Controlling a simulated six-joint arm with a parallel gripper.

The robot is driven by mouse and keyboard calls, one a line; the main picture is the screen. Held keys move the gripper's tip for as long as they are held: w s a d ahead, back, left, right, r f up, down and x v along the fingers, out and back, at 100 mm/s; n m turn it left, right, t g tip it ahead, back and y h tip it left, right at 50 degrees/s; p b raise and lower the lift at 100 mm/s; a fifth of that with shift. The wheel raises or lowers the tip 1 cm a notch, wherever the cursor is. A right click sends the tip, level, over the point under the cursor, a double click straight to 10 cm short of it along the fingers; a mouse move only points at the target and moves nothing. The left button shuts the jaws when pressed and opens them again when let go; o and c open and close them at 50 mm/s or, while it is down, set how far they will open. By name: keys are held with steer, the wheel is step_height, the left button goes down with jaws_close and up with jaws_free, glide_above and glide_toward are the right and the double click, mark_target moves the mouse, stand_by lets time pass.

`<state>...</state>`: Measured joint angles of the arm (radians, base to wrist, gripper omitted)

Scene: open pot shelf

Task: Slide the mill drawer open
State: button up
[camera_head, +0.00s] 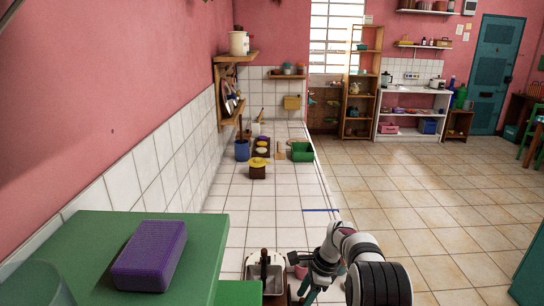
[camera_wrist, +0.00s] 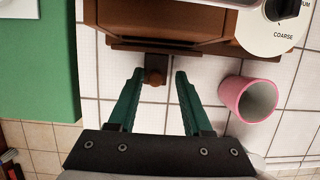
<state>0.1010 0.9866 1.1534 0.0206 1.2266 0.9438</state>
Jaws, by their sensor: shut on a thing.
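The brown wooden mill (camera_wrist: 160,18) fills the top of the wrist view, with part of a white dial marked COARSE (camera_wrist: 268,38) at its right. The drawer front (camera_wrist: 190,47) shows as a thin brown strip along its near side. A small brown knob (camera_wrist: 155,72) sticks out from it. My gripper (camera_wrist: 158,76) has its green fingers on either side of this knob and is shut on it. In the head view my gripper (camera_head: 312,288) is low, beside the grey-topped mill (camera_head: 268,272); the drawer is hidden there. I cannot tell how far the drawer is out.
A pink cup (camera_wrist: 248,99) stands close to my right finger. A green surface (camera_wrist: 42,60) lies at the left; in the head view a purple block (camera_head: 150,255) rests on it. The white tiled counter (camera_head: 265,205) is clear beyond the mill, up to a yellow-topped brown pot (camera_head: 258,168).

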steer(key=shift+s+d+f, duration=0.15)
steer(key=shift+d+f, duration=0.15)
steer(key=shift+d, duration=0.85)
steer(key=shift+s+d+f, duration=0.1)
steer(key=shift+d+f, duration=0.15)
steer(key=shift+d, duration=0.85)
steer(key=shift+s+d+f, duration=0.15)
steer(key=shift+d+f, duration=0.15)
steer(key=shift+d, duration=0.85)
steer(key=shift+o, duration=0.8)
steer(key=shift+w+r, duration=0.15)
steer(key=shift+r, duration=2.5)
steer(key=shift+r, duration=0.15)
steer(key=s+a+r+n+h, duration=0.1)
steer(key=s+a+r+n, duration=0.2)
steer(key=s+r, duration=0.45)
steer(key=s+a+r+n, duration=0.3)
steer(key=s+r, duration=0.3)
steer(key=s, duration=0.3)
steer(key=s+a+f+n, duration=0.1)
steer(key=s+n, duration=0.2)
steer(key=s, duration=0.8)
steer(key=s+a+n, duration=0.1)
steer(key=s+n, duration=0.2)
steer(key=s, duration=0.8)
steer(key=shift+a+f+h, duration=0.3)
steer(key=shift+f+h, duration=0.1)
